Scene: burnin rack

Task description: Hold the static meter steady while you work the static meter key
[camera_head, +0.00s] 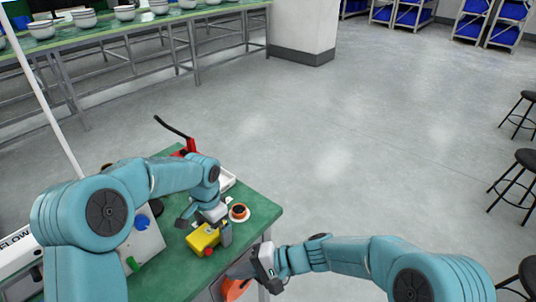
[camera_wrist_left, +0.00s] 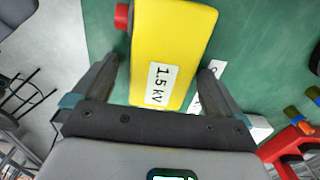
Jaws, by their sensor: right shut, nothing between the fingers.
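The static meter is a yellow box (camera_head: 202,239) lying on the green table near its front right corner. It also shows in the left wrist view (camera_wrist_left: 176,40) with a "1.5 kV" label. Its key, a red button (camera_wrist_left: 122,16), stands out from its left side in the wrist view and shows in the head view (camera_head: 207,252). My left gripper (camera_wrist_left: 158,78) is open with its fingers on either side of the meter; green shows between the left finger and the box. My right gripper (camera_head: 241,270) is shut and empty, low beside the table's right edge, apart from the meter.
An orange thing (camera_head: 236,289) is below my right gripper.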

